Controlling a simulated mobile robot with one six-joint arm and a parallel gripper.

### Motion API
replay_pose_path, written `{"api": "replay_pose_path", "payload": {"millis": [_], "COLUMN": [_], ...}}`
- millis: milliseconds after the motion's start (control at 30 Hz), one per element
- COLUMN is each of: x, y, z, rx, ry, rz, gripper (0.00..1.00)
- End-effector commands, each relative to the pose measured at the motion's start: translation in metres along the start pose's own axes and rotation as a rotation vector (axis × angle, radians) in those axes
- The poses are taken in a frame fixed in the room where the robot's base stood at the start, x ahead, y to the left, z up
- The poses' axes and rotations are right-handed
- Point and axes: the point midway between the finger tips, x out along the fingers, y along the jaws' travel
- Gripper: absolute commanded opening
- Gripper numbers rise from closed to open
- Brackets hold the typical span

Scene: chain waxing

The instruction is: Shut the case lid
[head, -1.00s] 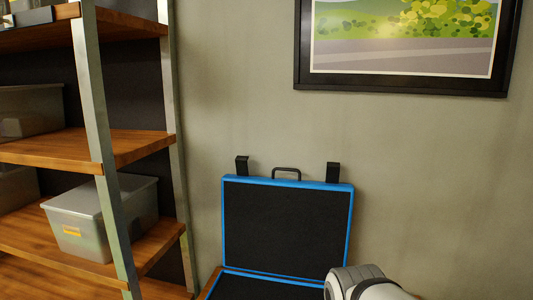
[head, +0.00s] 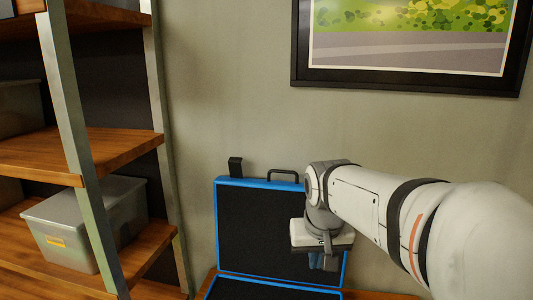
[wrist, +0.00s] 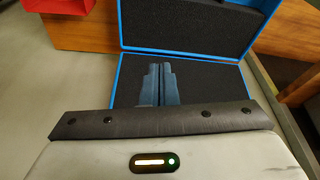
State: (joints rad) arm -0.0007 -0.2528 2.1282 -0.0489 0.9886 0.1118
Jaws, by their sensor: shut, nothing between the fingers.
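The case is open, with blue edges and black foam lining. A black handle (head: 283,176) and one black latch (head: 235,167) rise from the lid's top edge.
A metal and wood shelf (head: 100,150) stands at the left with a grey plastic bin (head: 85,225) on it. A framed picture (head: 405,75) hangs on the wall above. A red object (wrist: 60,5) shows at the wrist view's top left. The case rests on a wooden surface (head: 375,296).

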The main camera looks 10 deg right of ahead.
Motion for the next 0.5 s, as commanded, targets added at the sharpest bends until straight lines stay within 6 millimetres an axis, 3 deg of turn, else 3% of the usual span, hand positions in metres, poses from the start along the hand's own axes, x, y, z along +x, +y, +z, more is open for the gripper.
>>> {"api": "replay_pose_path", "payload": {"millis": [33, 200, 333, 500], "x": [-0.027, -0.077, -0.102, -0.119], "y": [-0.003, -0.012, -0.019, -0.024], "z": [-0.041, -0.146, -0.207, -0.254], "rx": [0.017, 0.093, 0.146, 0.193], "ry": [0.014, 0.065, 0.101, 0.133], "rz": [0.008, 0.034, 0.048, 0.058], "gripper": [0.00, 0.00, 0.00, 0.00]}}
